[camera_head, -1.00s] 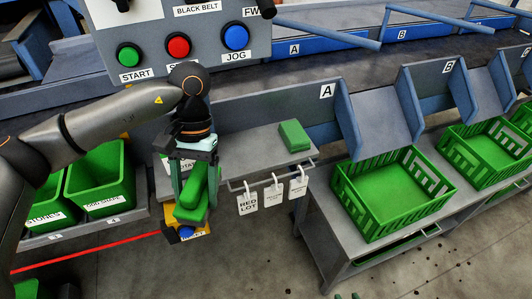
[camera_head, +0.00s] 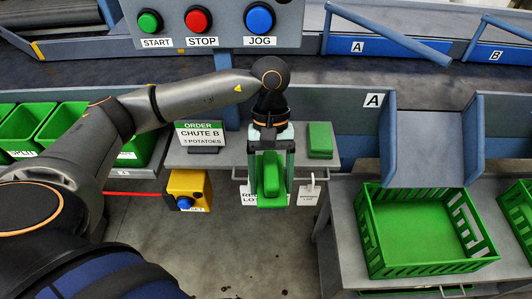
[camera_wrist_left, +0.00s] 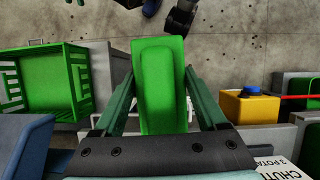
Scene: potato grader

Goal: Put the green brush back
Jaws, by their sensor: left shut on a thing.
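The green brush (camera_head: 270,176) is held between the two fingers of my left gripper (camera_head: 270,172). In the head view it hangs in front of the grey shelf (camera_head: 228,158), above floor level. In the left wrist view the brush (camera_wrist_left: 160,85) lies lengthwise between the fingers, and the gripper is shut on it. At the top edge of that view, small greenish tips may be my right gripper (camera_wrist_left: 75,2); too little shows to tell its state.
A green block (camera_head: 320,140) lies on the shelf's right end. An order sign (camera_head: 201,136) stands at its left. Hanging tags (camera_head: 308,195) are at the front edge. A yellow box with a blue button (camera_head: 188,190) is lower left. A green crate (camera_head: 372,240) is at right.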

